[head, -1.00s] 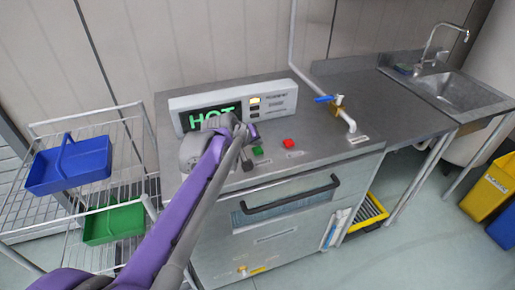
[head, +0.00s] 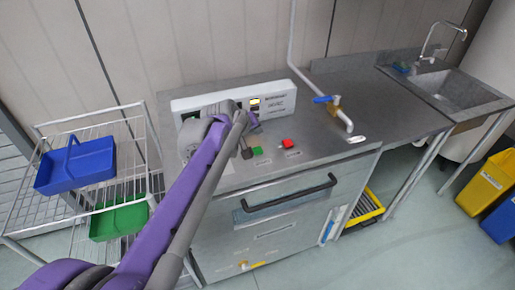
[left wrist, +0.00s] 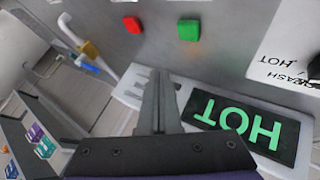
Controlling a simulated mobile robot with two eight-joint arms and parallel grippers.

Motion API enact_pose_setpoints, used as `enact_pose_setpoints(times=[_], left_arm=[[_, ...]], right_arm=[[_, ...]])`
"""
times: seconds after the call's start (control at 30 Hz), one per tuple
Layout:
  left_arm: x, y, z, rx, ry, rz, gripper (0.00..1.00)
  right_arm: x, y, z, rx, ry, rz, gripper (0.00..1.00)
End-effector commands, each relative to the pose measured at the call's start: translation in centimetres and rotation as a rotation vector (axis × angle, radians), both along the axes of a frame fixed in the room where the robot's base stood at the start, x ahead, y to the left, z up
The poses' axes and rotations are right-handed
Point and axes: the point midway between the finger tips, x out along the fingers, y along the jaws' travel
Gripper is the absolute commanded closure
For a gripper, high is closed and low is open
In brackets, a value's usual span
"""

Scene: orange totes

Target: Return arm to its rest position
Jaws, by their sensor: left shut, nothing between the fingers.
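My left arm (head: 190,195), purple and grey, reaches up across the head view to the steel machine. That view also shows the red button (left wrist: 132,25), the green button (left wrist: 189,30) and a display (left wrist: 245,125) reading HOT in green. The arm hides most of this display in the head view. My right gripper is not in view.
A white control panel (head: 280,103) stands at the back of the machine. A blue-handled tap (head: 335,101) is to its right, then a sink (head: 450,90). A wire rack (head: 75,215) with a blue bin (head: 75,165) and a green bin (head: 120,218) stands left.

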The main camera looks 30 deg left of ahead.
Motion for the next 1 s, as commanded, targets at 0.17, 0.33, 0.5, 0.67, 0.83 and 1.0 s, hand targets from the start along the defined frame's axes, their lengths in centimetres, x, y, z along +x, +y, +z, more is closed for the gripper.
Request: enact_pose_setpoints(times=[0.17,0.33,0.5,0.67,0.83,1.0], left_arm=[[0.0,0.0,0.0,0.0,0.0,0.0,1.0],[0.0,0.0,0.0,0.0,0.0,0.0,1.0],[0.0,0.0,0.0,0.001,0.0,-0.001,1.0],[-1.8,-2.1,-0.1,0.03,0.025,-0.051,1.0],[-9.1,-8.1,-1.6,0.143,0.116,-0.234,1.0],[-18.4,-12.8,-4.9,0.293,0.217,-0.446,1.0]], right_arm=[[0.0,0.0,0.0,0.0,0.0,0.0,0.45],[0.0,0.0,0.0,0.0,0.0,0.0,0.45],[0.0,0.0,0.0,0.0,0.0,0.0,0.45],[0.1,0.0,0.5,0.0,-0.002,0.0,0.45],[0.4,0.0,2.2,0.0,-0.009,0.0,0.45],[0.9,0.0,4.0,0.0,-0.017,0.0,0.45]])
